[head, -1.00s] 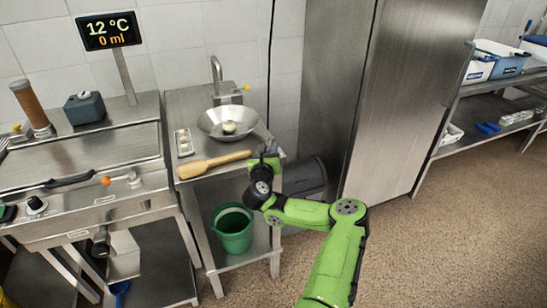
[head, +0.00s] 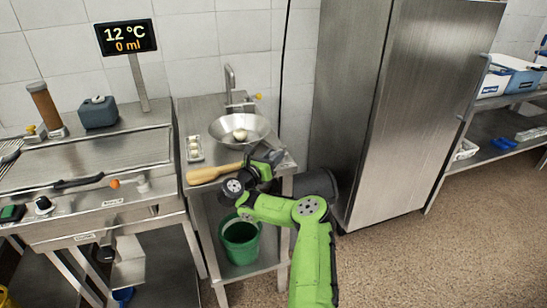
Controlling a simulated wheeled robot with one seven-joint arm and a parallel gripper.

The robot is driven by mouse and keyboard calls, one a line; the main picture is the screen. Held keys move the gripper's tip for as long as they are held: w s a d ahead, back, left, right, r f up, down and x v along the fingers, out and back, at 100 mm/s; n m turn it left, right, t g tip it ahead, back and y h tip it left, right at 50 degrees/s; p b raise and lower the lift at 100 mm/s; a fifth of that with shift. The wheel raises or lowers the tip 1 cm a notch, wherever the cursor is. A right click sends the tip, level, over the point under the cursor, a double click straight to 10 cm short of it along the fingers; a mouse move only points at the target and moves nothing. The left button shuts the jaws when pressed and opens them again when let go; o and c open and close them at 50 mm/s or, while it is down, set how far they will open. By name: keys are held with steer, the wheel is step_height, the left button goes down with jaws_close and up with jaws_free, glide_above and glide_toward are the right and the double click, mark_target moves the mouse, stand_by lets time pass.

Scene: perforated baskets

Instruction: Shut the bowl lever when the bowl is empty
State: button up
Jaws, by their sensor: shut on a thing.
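A wide metal bowl (head: 222,131) sits below the tap on the narrow steel table. A pale round thing (head: 240,134) lies in it, so the bowl is not empty. A small yellow knob (head: 258,96) shows beside the tap, apparently a lever's end; its setting is too small to tell. My gripper (head: 262,156) is at the table's front right, in front of the bowl and apart from the yellow knob. It appears shut on the right end of a wooden paddle (head: 213,174); the jaws hide the grip. The paddle's broad left end lies at the table's front edge.
A small tray (head: 194,149) with pale round things is left of the bowl. A tap (head: 229,78) rises behind it. A green bucket (head: 240,241) stands on the lower shelf. A tall steel cabinet (head: 400,110) is at right. A display (head: 126,37) reads 12 °C, 0 ml.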

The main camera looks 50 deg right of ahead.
steer(key=o, duration=1)
steer(key=shift+s+d, duration=0.1)
